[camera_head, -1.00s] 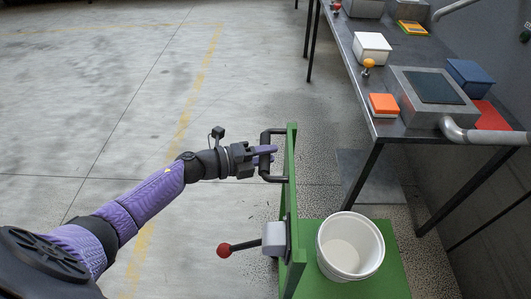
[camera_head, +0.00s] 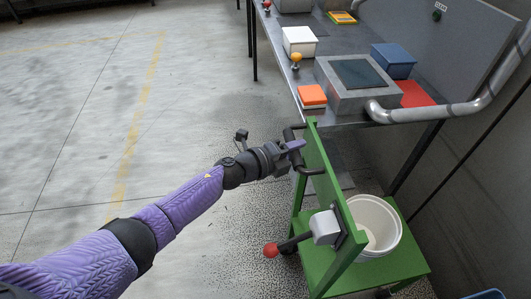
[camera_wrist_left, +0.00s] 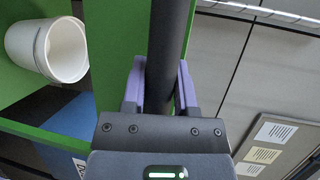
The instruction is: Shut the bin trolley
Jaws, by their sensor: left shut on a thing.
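The green bin trolley (camera_head: 345,225) stands at lower right in the head view, its front panel turned at an angle. A black handle (camera_head: 310,171) sticks out from the panel. My left gripper (camera_head: 294,148) is shut around this handle; in the left wrist view its two purple fingers (camera_wrist_left: 160,85) lie either side of the dark bar (camera_wrist_left: 172,35). A white bucket (camera_head: 385,240) stands on the trolley behind the panel; it also shows in the left wrist view (camera_wrist_left: 64,50). A grey latch block (camera_head: 323,227) with a red-knobbed lever (camera_head: 271,250) sits on the panel. My right gripper is out of view.
A metal workbench (camera_head: 290,75) stands beyond the trolley, carrying an orange box (camera_head: 311,97), a grey unit (camera_head: 340,95), a blue box (camera_head: 393,61) and a white box (camera_head: 299,41). A pipe (camera_head: 430,112) runs along its edge. The floor to the left is clear.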

